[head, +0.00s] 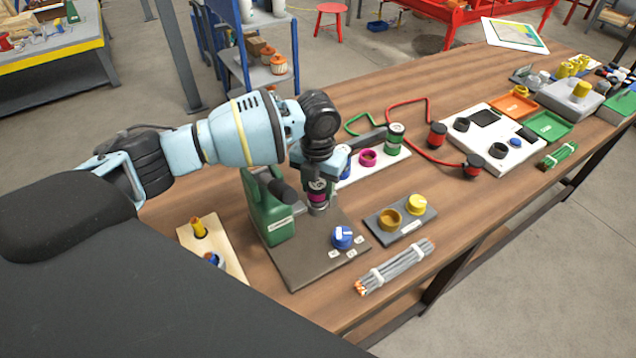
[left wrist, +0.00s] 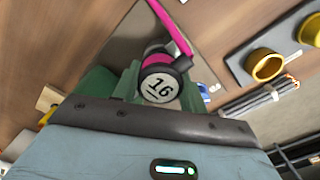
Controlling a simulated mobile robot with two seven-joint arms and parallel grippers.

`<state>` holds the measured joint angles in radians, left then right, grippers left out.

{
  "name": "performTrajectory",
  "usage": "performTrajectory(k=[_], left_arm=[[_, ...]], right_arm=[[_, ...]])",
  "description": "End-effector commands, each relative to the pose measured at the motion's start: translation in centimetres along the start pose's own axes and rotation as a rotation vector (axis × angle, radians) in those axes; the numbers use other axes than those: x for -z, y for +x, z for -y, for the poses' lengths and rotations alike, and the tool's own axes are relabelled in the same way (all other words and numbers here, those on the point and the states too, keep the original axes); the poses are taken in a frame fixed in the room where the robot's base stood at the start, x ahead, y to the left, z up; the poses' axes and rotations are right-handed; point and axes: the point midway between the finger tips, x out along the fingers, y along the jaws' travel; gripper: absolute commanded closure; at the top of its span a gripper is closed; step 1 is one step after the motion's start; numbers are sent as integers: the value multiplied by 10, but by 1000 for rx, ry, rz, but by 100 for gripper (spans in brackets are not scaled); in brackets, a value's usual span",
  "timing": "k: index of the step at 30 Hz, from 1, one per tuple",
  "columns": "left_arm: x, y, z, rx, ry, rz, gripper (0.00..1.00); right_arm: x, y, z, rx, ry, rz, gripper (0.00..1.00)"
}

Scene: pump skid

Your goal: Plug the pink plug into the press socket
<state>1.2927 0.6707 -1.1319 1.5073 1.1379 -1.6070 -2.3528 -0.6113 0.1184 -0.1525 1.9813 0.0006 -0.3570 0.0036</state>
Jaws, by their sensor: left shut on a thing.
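The pink plug (head: 317,197) is upright in my left gripper (head: 320,174), over the base plate of the green press (head: 272,208). Its lower end is at the grey press socket (head: 319,209); I cannot tell whether it is seated or just above. In the left wrist view the plug's black cap (left wrist: 161,86), marked 16, sits between my fingers, with a pink strip running up behind it. The socket's opening is hidden. My right gripper is not in view.
A blue knob (head: 342,237) is on the press plate. A grey block (head: 400,222) with yellow and brown rings and a cable bundle (head: 394,267) lie to the right. Behind are a white rack (head: 376,169) with a pink ring and green plug (head: 395,139), and red plugs on a cable.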

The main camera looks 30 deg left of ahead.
Motion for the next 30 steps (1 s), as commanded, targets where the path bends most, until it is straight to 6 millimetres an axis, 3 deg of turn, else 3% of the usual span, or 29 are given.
performTrajectory(k=[13,14,19,30], left_arm=[[0,4,0,1,0,0,85],[0,4,0,1,0,0,55],[0,4,0,1,0,0,33],[0,0,0,1,0,1,32]], right_arm=[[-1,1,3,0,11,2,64],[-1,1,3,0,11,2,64],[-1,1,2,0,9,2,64],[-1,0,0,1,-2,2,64]])
